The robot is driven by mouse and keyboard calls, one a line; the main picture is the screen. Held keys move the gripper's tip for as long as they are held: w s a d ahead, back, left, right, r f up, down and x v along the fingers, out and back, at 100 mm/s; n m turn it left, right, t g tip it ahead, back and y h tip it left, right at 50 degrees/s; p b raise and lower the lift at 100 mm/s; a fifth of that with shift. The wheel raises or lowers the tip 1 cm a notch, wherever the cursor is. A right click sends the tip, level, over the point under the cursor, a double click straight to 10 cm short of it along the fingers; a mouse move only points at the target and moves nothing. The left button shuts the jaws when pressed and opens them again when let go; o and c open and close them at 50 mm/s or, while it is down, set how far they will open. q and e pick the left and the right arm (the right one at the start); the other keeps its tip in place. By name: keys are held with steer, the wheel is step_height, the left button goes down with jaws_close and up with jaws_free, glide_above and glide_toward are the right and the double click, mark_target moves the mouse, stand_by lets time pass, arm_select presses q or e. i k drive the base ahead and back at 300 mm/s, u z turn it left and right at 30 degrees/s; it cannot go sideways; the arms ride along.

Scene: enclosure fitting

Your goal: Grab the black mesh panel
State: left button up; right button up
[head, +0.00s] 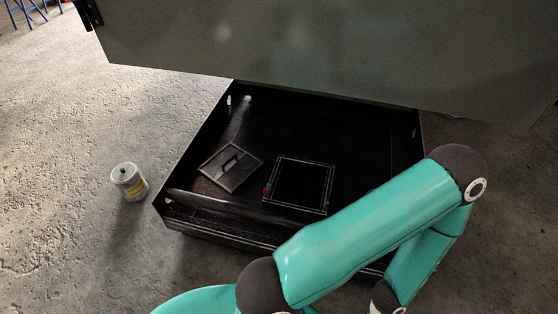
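A small dark square panel with a raised handle (230,167) lies turned at an angle inside a black tray-like enclosure (190,222); it looks like the black mesh panel, but its mesh is too fine to make out. To its right, a dark square frame (299,185) with a thin pale edge lies apart from it. Small red and green parts show at the frame's sides. A teal arm of mine crosses the front right and hides part of the enclosure. Neither of my grippers can be seen.
A large grey-green panel (330,50) hangs over the enclosure's back edge. A pale can with a dark knob (129,181) stands on the concrete floor at left. Blue metal legs (30,14) show at the top left. Floor around the can is clear.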

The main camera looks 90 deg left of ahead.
mark_target(244, 153)
steer(key=u, duration=0.15)
steer(key=k, duration=2.15)
steer(key=i, duration=0.15)
steer(key=u, duration=3.05)
steer(key=i, duration=1.05)
steer(key=z, duration=0.4)
